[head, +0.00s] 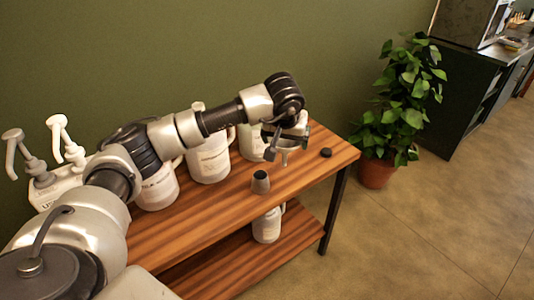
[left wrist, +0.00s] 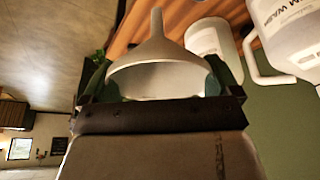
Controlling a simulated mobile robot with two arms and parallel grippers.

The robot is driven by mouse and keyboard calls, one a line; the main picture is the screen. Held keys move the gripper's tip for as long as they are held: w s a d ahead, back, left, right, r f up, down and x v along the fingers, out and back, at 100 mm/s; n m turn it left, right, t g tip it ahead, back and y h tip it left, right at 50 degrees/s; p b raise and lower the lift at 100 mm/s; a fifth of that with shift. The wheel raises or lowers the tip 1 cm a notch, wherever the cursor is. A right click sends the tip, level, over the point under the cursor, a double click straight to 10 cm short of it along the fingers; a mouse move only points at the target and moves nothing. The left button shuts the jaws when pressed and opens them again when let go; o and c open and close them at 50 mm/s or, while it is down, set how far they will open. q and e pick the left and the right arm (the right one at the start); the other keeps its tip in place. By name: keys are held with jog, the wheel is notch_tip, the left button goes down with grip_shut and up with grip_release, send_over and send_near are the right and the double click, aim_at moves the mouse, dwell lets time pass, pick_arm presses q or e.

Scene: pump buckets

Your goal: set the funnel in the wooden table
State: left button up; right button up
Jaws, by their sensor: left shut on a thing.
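The wooden table (head: 215,215) has a brown striped top and a lower shelf. My left gripper (head: 287,137) is shut on a grey funnel (head: 285,145) and holds it over the right part of the table, spout downward. In the left wrist view the funnel (left wrist: 157,75) sits between the two green-lined fingers of my left gripper (left wrist: 158,88), its wide rim near the palm and its narrow spout pointing away. The funnel looks to be above the tabletop, apart from it. My right gripper does not show.
White jugs (head: 210,160) stand along the table's back edge. A small grey cup-like piece (head: 261,183) and a black cap (head: 326,153) lie on the tabletop. White and grey pumps (head: 66,140) are at the left. A potted plant (head: 377,172) stands right of the table.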

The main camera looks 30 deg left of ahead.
pick_arm(q)
jog(key=w+a+f+n+b, duration=0.2)
jog(key=a+f+b, duration=0.2)
jog(key=a+f, duration=0.5)
jog(key=shift+w+a+f+y, duration=0.3)
jog(key=shift+a+f+y, duration=0.1)
jog(key=shift+f, duration=0.25)
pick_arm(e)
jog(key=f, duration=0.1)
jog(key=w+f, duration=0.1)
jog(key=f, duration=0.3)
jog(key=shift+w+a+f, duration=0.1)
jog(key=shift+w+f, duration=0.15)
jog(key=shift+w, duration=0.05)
pick_arm(q)
jog(key=shift+s+r, duration=0.1)
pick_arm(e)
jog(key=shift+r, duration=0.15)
pick_arm(q)
jog(key=shift+f+b, duration=1.7)
jog(key=shift+f, duration=0.9)
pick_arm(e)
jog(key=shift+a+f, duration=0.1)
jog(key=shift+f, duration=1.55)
pick_arm(q)
jog(key=shift+f+b, duration=0.35)
jog(key=shift+f, duration=0.2)
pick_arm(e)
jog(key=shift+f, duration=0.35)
